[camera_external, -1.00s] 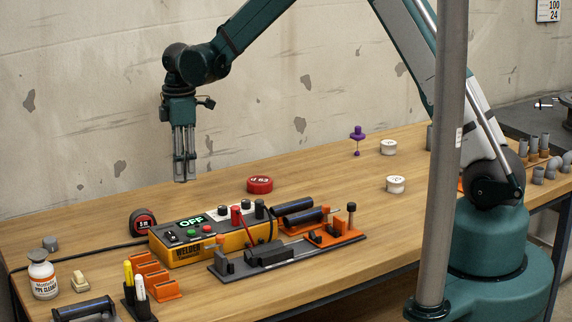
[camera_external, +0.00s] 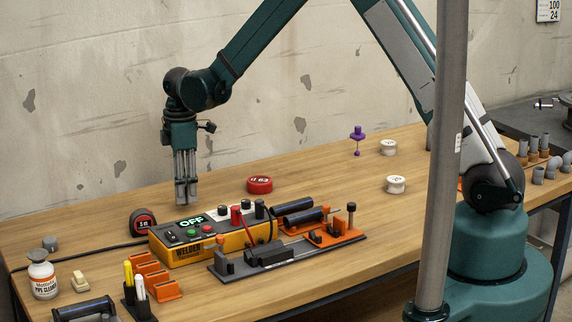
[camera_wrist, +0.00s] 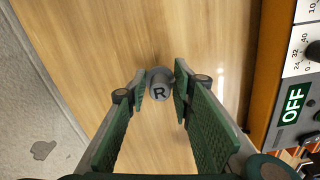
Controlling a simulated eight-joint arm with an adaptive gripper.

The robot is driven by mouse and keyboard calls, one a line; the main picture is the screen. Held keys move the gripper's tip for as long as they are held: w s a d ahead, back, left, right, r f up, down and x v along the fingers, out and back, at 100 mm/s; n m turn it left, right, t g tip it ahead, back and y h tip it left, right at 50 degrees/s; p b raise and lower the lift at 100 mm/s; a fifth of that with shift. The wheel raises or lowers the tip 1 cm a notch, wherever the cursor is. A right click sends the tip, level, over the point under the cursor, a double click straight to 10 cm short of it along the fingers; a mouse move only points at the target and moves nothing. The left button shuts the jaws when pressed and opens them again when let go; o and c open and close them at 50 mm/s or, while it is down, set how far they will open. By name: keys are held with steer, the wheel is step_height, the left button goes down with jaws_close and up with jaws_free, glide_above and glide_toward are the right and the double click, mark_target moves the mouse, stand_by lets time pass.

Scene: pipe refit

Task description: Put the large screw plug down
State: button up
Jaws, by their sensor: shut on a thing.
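The large screw plug (camera_wrist: 159,84) is a grey round piece with a letter R on its end. In the wrist view it sits between the fingertips of my gripper (camera_wrist: 160,87), which is shut on it. In the external view my gripper (camera_external: 186,196) points straight down over the back part of the table, behind the welder box. The plug is hard to make out between the fingers there. I cannot tell whether it touches the wood.
The yellow welder box (camera_external: 205,246) stands in front of my gripper, with a tape measure (camera_external: 143,222) to its left. A red round tin (camera_external: 260,184) is to the right. A small grey piece (camera_external: 50,243) lies at far left. Bare wood surrounds my gripper.

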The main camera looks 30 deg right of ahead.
steer(key=shift+f, duration=0.6)
steer(key=shift+f, duration=0.15)
steer(key=o, duration=0.8)
step_height(320, 180, up, 12)
steer(key=shift+r+p, duration=0.2)
steer(key=shift+p, duration=0.5)
stand_by(0.4)
